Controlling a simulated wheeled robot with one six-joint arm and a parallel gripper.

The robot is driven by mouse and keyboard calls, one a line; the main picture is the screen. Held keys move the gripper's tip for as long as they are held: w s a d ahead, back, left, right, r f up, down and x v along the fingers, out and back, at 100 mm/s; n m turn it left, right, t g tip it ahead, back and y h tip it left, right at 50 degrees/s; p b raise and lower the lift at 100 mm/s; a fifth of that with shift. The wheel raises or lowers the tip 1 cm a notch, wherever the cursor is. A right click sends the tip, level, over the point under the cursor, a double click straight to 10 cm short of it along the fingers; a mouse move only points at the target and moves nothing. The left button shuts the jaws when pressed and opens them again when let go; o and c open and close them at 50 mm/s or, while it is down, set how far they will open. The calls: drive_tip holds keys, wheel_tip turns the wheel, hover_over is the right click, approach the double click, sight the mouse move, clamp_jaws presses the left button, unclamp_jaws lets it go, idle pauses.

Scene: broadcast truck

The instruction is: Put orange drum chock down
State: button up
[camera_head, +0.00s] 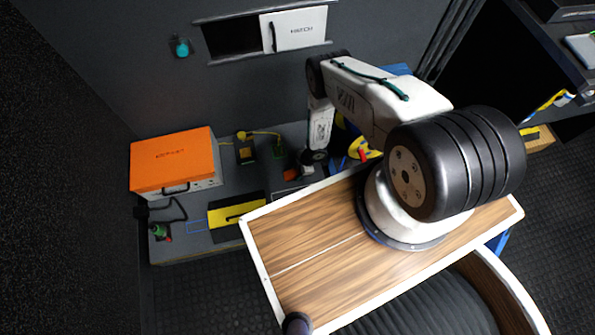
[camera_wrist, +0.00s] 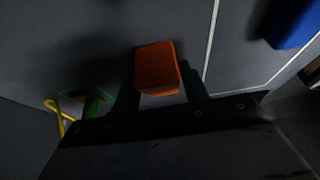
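The orange drum chock (camera_wrist: 157,68) is a small orange block between the two dark fingers of my gripper (camera_wrist: 158,88) in the wrist view. The fingers stand against its sides, so my gripper is shut on it. In the head view the chock (camera_head: 291,174) shows as a small orange patch below my wrist, low over the grey bench (camera_head: 185,240). My gripper is partly hidden there by the arm. I cannot tell whether the chock touches the bench.
An orange-topped case (camera_head: 175,160) stands on the bench at left, with a yellow-and-black item (camera_head: 237,213) near the front. A green piece (camera_wrist: 90,98) with a yellow part is left of my gripper in the wrist view. A blue object (camera_wrist: 292,22) is at upper right.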

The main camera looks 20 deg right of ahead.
drive_tip(key=shift+o, duration=1.2)
